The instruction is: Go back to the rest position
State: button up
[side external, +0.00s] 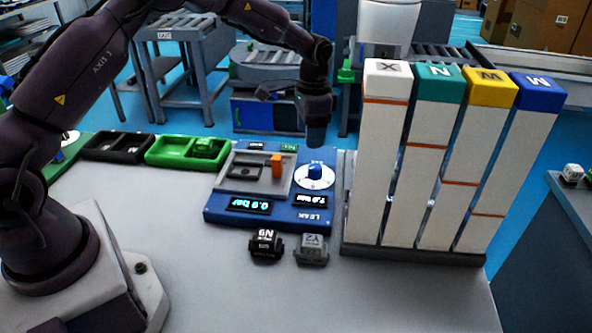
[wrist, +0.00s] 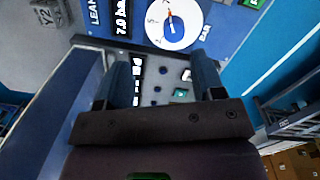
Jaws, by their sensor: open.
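My gripper (side external: 316,138) hangs above the blue leak-test panel (side external: 262,216), over its dial (side external: 315,175), and touches nothing that I can see. In the wrist view my gripper (wrist: 163,78) shows two blue-grey fingers spread apart with nothing held between them. The dial (wrist: 172,24) also shows there, beyond the fingertips, as a white disc with an orange mark on its blue knob. My arm reaches in from the left and bends down to the gripper.
A rack (side external: 412,252) of tall white columns with coloured caps stands close right of the panel. A black block (side external: 265,246) and a grey block (side external: 311,250) sit in front. Green (side external: 188,160) and black (side external: 118,155) trays lie left.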

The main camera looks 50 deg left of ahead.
jog(key=s+d+r+n+t, duration=0.1)
jog(key=s+r+t, duration=0.1)
jog(key=s+r, duration=0.4)
jog(key=s+d+r+n+t, duration=0.2)
jog(key=s+r, duration=0.5)
jog(key=s, duration=0.7)
jog(key=s+d+r+n+t, duration=0.1)
jog(key=s+r+t, duration=0.1)
jog(key=s+r, duration=0.5)
jog(key=s, duration=0.3)
jog(key=shift+s+d+n, duration=0.2)
jog(key=shift+s+n, duration=0.05)
jog(key=shift+n, duration=0.05)
